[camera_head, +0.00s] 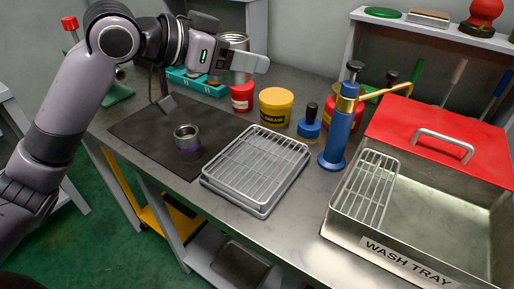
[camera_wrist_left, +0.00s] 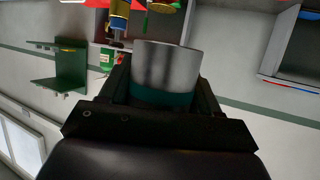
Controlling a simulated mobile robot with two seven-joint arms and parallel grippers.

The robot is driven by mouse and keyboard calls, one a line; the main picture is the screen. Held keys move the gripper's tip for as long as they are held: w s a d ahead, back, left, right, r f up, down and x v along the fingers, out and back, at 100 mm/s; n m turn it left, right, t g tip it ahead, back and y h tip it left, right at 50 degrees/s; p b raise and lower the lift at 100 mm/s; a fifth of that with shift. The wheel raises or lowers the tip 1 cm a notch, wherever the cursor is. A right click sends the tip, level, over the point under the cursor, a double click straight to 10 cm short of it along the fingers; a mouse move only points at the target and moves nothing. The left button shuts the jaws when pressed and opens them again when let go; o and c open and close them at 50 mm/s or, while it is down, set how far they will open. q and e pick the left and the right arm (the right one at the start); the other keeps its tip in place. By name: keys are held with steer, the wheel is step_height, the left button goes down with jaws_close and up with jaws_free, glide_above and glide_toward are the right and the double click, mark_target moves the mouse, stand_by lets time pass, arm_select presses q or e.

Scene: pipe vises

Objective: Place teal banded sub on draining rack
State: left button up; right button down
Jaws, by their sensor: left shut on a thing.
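My left gripper (camera_head: 240,60) is shut on the teal banded sub (camera_head: 237,40), a silver metal cylinder, and holds it above the back of the bench. In the left wrist view the sub (camera_wrist_left: 166,65) sits between the fingers, its teal band (camera_wrist_left: 160,96) low near the gripper. The draining rack (camera_head: 258,165), a wire grid over a shallow pale tray, lies empty at the middle front of the bench. The held sub is up and behind it, clear of it. My right gripper is not in view.
A purple banded cylinder (camera_head: 187,138) stands on the dark mat (camera_head: 135,125), left of the rack. A wash tray (camera_head: 440,225) holds another wire rack (camera_head: 366,190).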

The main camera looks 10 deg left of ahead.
arm_select(q)
steer(key=b, duration=0.2)
glide_above(245, 157)
step_height(245, 157, down, 14)
steer(key=shift+f, duration=2.4)
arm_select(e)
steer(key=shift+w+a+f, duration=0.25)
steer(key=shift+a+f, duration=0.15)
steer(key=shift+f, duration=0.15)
arm_select(q)
steer(key=o, duration=1.4)
steer(key=shift+f, duration=0.1)
steer(key=shift+b+v, duration=0.3)
steer(key=shift+v, duration=5.8)
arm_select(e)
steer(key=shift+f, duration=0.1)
